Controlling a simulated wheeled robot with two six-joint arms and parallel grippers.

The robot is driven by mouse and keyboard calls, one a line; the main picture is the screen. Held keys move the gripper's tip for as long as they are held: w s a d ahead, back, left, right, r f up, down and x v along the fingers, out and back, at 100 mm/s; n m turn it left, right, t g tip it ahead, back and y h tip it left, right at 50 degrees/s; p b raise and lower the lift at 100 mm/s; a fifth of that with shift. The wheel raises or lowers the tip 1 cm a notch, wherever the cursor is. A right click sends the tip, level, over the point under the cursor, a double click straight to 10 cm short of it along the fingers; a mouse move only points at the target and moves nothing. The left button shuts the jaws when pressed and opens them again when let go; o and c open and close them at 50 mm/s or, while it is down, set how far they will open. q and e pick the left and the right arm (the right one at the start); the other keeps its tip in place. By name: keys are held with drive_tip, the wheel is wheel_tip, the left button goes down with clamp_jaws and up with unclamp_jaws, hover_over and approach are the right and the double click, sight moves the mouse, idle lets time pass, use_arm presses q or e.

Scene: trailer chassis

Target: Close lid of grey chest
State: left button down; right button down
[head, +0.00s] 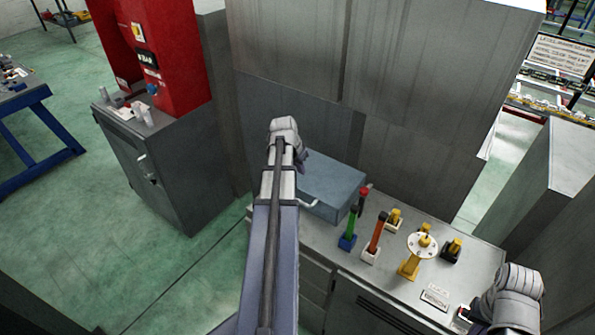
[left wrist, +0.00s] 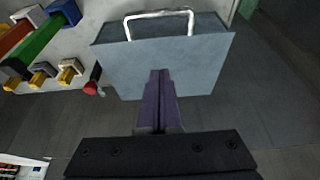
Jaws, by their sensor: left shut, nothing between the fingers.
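The grey chest (head: 333,183) is a blue-grey box on the workbench, with a metal handle on its front. Its top looks flat and down in the head view; no raised lid shows. In the left wrist view the chest (left wrist: 120,65) fills the upper middle, with its handle at the top. My left gripper (head: 303,160) is at the chest's left side in the head view, partly hidden by my own arm. Its purple fingers (left wrist: 159,75) are together and empty, overlapping the chest's face; I cannot tell whether they touch. My right gripper (head: 463,313) is low at the right, mostly hidden.
Right of the chest stand a green lever (head: 349,229), an orange lever (head: 376,234) and a yellow valve with a white wheel (head: 422,244). A tall grey panel (head: 400,100) rises behind the workbench (head: 330,243). A red cabinet (head: 170,55) stands at the left.

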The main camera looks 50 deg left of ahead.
use_arm(q)
drive_tip(key=f+b, duration=0.2)
drive_tip(key=s+f+b, duration=0.1)
drive_tip(key=f+b, duration=0.1)
drive_tip(key=f, duration=0.1)
drive_tip(key=shift+d, duration=0.15)
wheel_tip(320, 180, down, 7)
drive_tip(key=s+t+b, duration=0.1)
drive_tip(key=s+b, duration=0.1)
drive_tip(key=b, duration=0.5)
drive_tip(key=shift+d+r+b, duration=0.2)
drive_tip(key=shift+d+b, duration=0.1)
drive_tip(key=shift+b, duration=0.1)
drive_tip(key=shift+w+r, duration=0.1)
